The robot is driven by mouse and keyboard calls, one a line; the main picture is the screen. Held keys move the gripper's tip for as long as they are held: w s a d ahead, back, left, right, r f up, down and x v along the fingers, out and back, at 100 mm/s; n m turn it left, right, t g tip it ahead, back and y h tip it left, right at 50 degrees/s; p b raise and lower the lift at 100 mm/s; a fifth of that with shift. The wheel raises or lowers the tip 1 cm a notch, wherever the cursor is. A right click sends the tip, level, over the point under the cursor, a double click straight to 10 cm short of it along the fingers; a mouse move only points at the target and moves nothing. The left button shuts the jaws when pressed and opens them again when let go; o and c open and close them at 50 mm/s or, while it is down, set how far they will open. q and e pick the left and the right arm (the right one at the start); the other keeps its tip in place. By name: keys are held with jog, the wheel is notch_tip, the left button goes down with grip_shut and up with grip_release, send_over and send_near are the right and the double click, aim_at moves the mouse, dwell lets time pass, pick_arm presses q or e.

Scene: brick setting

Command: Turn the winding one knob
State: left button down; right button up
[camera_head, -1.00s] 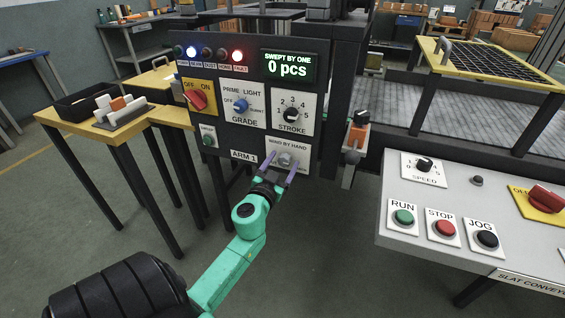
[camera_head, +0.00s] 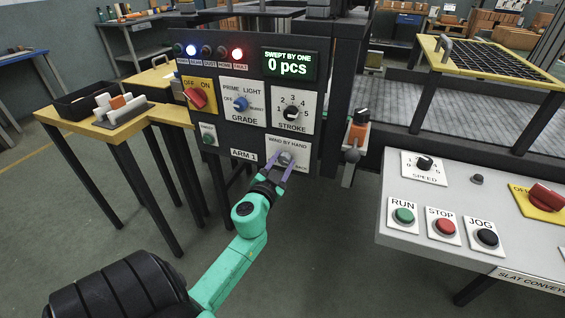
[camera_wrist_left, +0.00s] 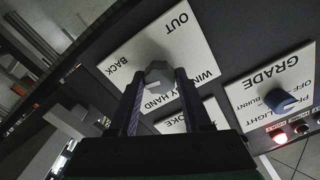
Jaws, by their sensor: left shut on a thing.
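The grey winding knob (camera_head: 286,158) sits on the white "WIND BY HAND" plate (camera_head: 303,146) at the lower right of the dark ARM 1 panel. In the left wrist view the knob (camera_wrist_left: 158,75) shows between the fingertips, with the words OUT and BACK on its plate (camera_wrist_left: 190,35). My left gripper (camera_head: 279,165) reaches up from below, its two purple fingers shut on the knob's sides. The wrist view shows the same gripper (camera_wrist_left: 160,92) from behind, the fingers hiding part of the plate. My right gripper is not in view.
The STROKE knob (camera_head: 291,112), blue GRADE knob (camera_head: 240,104) and red OFF/ON switch (camera_head: 197,98) are close by on the panel. The display (camera_head: 289,65) reads 0 pcs. A grey conveyor console (camera_head: 390,190) stands at right. A yellow table (camera_head: 165,113) stands at left.

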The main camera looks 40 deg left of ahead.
pick_arm(q)
jog(key=m, duration=0.2)
jog(key=shift+m, duration=0.4)
jog(key=m, duration=0.2)
jog(key=shift+m, duration=0.4)
jog(key=m, duration=0.3)
jog(key=shift+m, duration=0.3)
jog(key=m, duration=0.6)
jog(key=shift+f, duration=0.1)
jog(key=shift+m, duration=1)
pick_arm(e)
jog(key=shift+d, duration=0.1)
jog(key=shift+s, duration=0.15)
pick_arm(q)
jog(key=shift+c, duration=1.8)
grip_release()
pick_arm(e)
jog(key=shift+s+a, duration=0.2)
